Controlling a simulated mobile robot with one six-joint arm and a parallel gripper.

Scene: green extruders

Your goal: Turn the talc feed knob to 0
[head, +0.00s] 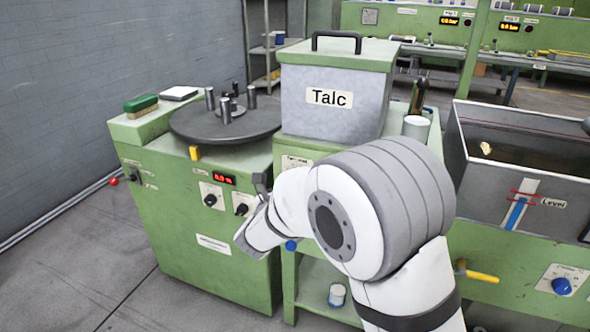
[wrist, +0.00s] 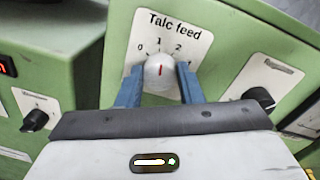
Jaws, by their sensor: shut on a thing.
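The talc feed knob (wrist: 159,73) is pale and round with a red pointer line, on a white panel labelled "Talc feed" (wrist: 172,25) in the wrist view. The pointer stands nearly straight up, at about the 1 mark; the 0 mark is to its upper left. My gripper (wrist: 159,84) has its two blue fingers on either side of the knob and is shut on it. In the head view my white arm hides the knob and the gripper; only the top edge of the talc feed panel (head: 297,161) shows.
A black knob on a white panel (wrist: 262,98) is right of the talc feed panel, another (wrist: 36,119) at left. In the head view the Talc hopper (head: 335,100) stands above, a turntable machine (head: 200,190) at left and a water tank (head: 520,140) at right.

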